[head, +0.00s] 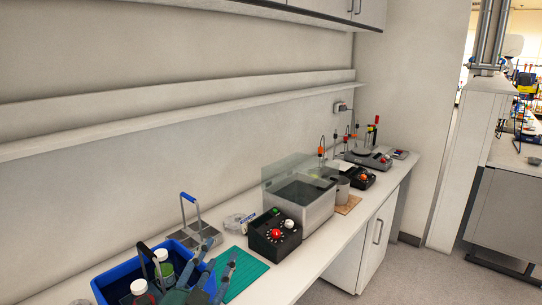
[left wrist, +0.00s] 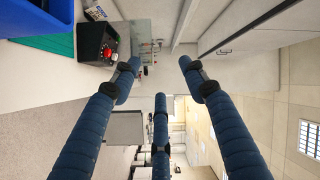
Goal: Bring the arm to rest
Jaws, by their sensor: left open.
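My left gripper (head: 217,258) is low in the head view, in front of the blue crate and over the green mat. In the left wrist view its blue fingers (left wrist: 158,76) are spread wide, with nothing between them. The palm and part of the arm are cut off by the lower edge of the head view. My right gripper is in neither view.
A blue crate (head: 101,293) holds white-capped bottles (head: 139,287). A green mat (head: 246,268) lies beside it. A black control box (head: 274,236) and a clear-lidded bath (head: 318,208) stand farther along the counter. A long empty shelf (head: 190,115) runs above. Open floor lies right.

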